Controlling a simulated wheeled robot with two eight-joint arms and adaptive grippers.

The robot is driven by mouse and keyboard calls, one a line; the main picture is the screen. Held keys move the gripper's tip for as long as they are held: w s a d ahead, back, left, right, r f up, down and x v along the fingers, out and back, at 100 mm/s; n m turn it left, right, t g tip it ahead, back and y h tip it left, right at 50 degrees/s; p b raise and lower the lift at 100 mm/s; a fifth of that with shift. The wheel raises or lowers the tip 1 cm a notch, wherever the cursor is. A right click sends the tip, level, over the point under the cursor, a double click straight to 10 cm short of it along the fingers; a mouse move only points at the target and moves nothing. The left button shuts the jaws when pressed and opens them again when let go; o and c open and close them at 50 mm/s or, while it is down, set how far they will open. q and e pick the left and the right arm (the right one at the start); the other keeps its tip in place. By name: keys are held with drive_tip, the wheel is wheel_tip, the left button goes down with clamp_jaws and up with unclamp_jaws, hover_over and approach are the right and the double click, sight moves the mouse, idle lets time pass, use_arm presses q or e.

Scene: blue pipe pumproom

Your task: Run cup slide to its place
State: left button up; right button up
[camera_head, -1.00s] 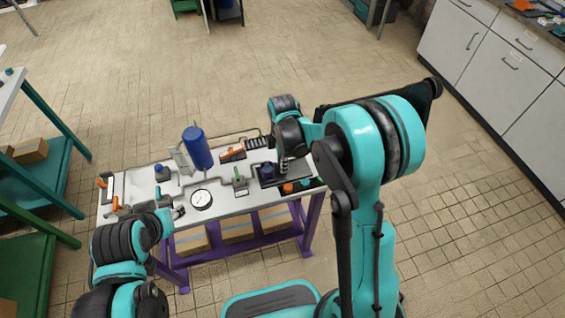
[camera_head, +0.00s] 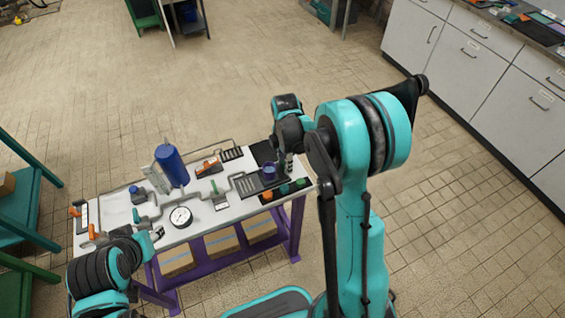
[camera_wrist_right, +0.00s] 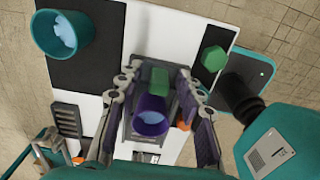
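The purple-blue cup (camera_head: 268,172) stands on the dark slide at the right end of the white panel on the table. In the right wrist view the cup (camera_wrist_right: 151,118) is upright, with a green block (camera_wrist_right: 159,79) beside it. My right gripper (camera_wrist_right: 156,76) is over the slide, its fingers apart on both sides of the green block and cup. I see no clear contact. A teal cup (camera_wrist_right: 62,36) stands on a black pad (camera_wrist_right: 92,70), apart from the gripper. My left gripper (camera_head: 156,234) is by the panel's front left edge; its fingers are too small to read.
The panel carries a gauge (camera_head: 180,216), a tall blue cylinder (camera_head: 172,166), orange-handled levers and an orange button (camera_head: 267,195). A green knob (camera_wrist_right: 213,58) is right of the right gripper. Cardboard boxes (camera_head: 221,242) sit below. Open floor lies behind the table.

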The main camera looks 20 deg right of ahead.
wheel_tip(320, 180, up, 12)
idle(0.7)
idle(0.4)
drive_tip(key=s+a+r+m+t, duration=0.1)
drive_tip(key=s+a+m+t, duration=0.2)
drive_tip(key=s+m, duration=0.5)
drive_tip(key=s+a+r+m+t, duration=0.2)
drive_tip(key=s+a+m+t, duration=0.1)
drive_tip(key=s+m, duration=0.6)
drive_tip(key=shift+s+m+t, duration=0.25)
drive_tip(key=shift+m+t, duration=0.35)
drive_tip(key=shift+m, duration=0.1)
